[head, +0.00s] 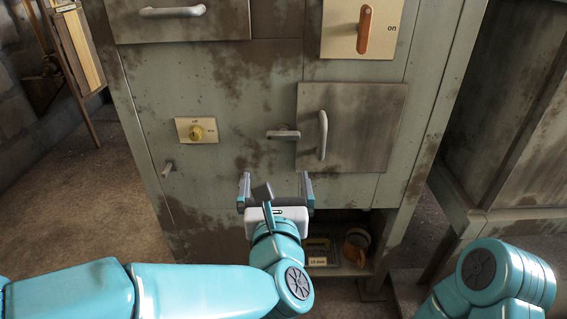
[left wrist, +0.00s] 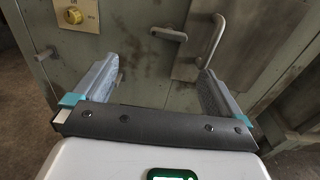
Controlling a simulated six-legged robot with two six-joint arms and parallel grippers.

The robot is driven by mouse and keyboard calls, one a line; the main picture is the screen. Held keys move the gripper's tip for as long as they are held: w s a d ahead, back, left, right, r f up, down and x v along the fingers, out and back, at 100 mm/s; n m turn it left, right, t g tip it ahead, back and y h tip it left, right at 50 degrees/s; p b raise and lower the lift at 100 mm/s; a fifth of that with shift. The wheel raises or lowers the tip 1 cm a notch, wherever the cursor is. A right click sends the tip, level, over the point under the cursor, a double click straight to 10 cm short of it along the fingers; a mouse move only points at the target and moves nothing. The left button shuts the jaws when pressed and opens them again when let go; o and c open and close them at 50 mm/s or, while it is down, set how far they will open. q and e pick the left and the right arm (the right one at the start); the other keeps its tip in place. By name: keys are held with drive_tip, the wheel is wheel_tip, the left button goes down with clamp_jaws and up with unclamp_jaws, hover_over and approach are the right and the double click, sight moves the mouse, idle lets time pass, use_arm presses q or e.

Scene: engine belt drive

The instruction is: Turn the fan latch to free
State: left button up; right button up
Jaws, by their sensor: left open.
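A small grey latch handle (head: 283,134) lies roughly level on the cabinet front, just left of a closed metal door (head: 365,125) with a vertical bar handle (head: 323,135). In the left wrist view the latch (left wrist: 169,34) shows ahead, above the gap between the fingers. My left gripper (head: 276,184) is open and empty, below the latch in the picture and apart from it. Its two fingers also show in the left wrist view (left wrist: 163,75). Only links of my right arm show at the lower right; its gripper is out of sight.
A yellow knob (head: 197,133) on a plate sits left of the latch. An orange switch (head: 364,30) marked "on" is above the door. A drawer handle (head: 173,11) is at upper left. A low open shelf (head: 338,271) holds a jar (head: 356,248).

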use_arm(q)
drive_tip(key=d, duration=0.1)
approach(283, 138)
drive_tip(key=shift+h, duration=0.3)
drive_tip(key=w, duration=0.8)
drive_tip(key=shift+w+a+f+b, duration=0.1)
drive_tip(key=shift+w+a+b, duration=0.05)
drive_tip(key=shift+w+b, duration=0.2)
drive_tip(key=c, duration=0.8)
